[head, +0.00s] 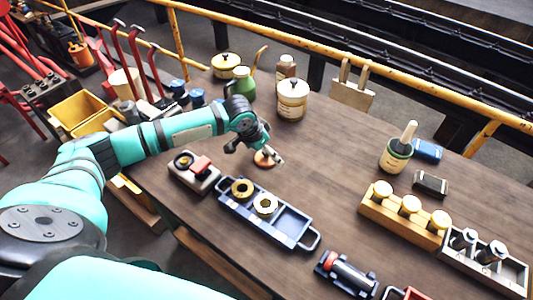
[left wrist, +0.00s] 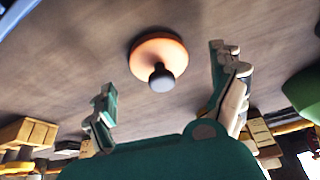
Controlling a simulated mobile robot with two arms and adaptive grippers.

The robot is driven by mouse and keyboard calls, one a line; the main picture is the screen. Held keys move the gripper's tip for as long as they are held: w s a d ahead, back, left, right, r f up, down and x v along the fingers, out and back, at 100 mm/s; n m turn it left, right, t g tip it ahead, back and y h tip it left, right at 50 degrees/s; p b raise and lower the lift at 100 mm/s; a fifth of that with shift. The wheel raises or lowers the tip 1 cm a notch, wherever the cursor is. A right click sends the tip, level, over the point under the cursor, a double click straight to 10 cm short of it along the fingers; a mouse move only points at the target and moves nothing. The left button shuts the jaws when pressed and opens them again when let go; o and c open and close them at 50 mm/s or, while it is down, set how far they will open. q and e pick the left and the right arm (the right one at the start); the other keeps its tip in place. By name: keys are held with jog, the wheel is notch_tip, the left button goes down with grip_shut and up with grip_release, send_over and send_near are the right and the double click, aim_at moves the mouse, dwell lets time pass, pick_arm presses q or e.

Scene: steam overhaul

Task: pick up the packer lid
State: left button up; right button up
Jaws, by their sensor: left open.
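The packer lid appears to be the small orange disc (head: 263,160) on the wooden table. In the left wrist view the disc (left wrist: 158,46) has a dark round knob on top and lies flat. My left gripper (head: 256,152) is open just above and beside it, partly covering it in the head view. In the left wrist view the fingers of my left gripper (left wrist: 165,80) are spread wide, with the lid ahead between their lines and nothing held. My right gripper is not in view.
A blue tray (head: 288,229) with brass rings and a small block with a red part (head: 200,168) lie in front of the lid. A green oil can (head: 243,85) and a lidded cream pot (head: 292,103) stand behind.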

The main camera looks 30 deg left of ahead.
pick_arm(q)
jog(key=shift+x, duration=0.9)
jog(key=shift+c, duration=0.4)
jog(key=shift+r, duration=0.15)
jog(key=c, duration=1.3)
